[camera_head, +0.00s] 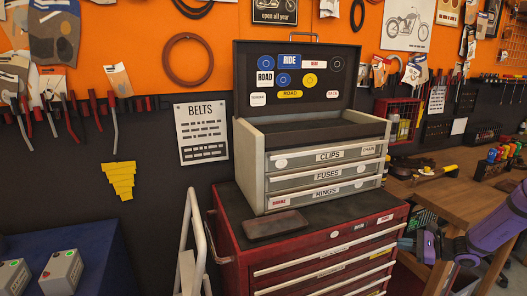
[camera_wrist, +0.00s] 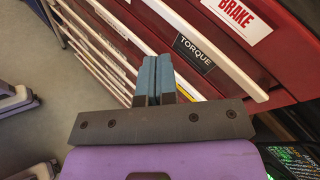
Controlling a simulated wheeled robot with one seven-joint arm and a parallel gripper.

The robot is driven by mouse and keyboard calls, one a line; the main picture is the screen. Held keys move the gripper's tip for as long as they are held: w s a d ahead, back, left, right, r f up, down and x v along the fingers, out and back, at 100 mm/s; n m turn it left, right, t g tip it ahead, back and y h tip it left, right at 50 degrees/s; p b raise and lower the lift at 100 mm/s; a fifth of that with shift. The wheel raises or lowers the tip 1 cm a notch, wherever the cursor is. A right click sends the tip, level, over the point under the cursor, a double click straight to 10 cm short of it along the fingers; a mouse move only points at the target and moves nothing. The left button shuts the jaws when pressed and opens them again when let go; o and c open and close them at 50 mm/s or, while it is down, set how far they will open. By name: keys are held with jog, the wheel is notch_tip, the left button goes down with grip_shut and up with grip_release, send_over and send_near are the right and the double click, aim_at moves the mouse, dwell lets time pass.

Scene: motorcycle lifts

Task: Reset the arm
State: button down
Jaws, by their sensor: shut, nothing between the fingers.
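My gripper shows in the wrist view (camera_wrist: 155,68) with its two blue-grey fingers together and nothing between them. It is in front of the red drawer cabinet (camera_wrist: 275,75), near a drawer with a TORQUE label (camera_wrist: 194,52). I cannot tell whether the fingertips touch the cabinet. In the head view my purple arm (camera_head: 492,228) reaches in from the right edge, low beside the red cabinet (camera_head: 232,240). The gripper end there is small and hard to make out.
A grey toolbox (camera_head: 250,160) with its lid up stands on the cabinet, with a dark flat tray (camera_head: 276,225) in front. A wooden workbench (camera_head: 445,192) is at right. A white folded frame (camera_head: 191,245) and blue table (camera_head: 85,250) are at left.

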jog(key=s+a+r+n+g+h, duration=0.2)
jog(key=s+a+r+n, duration=0.25)
jog(key=r, duration=0.45)
jog(key=s+a+r+n+g+h, duration=0.25)
jog(key=s+a+r, duration=0.2)
jog(key=r, duration=0.45)
jog(key=s+a+r+n+g+h, duration=0.1)
jog(key=s+a+r+n+g, duration=0.2)
jog(key=a+r+n, duration=0.45)
jog(key=s+r+n+t+h, duration=0.2)
jog(key=s+r, duration=0.5)
jog(key=s, duration=0.5)
jog(key=s+r+n+t+h, duration=0.2)
jog(key=s+r+h, duration=0.3)
jog(key=s, duration=0.8)
jog(key=shift+s+a+r+n+t, duration=0.15)
jog(key=shift+a+r+n+t, duration=0.2)
jog(key=shift+r, duration=0.55)
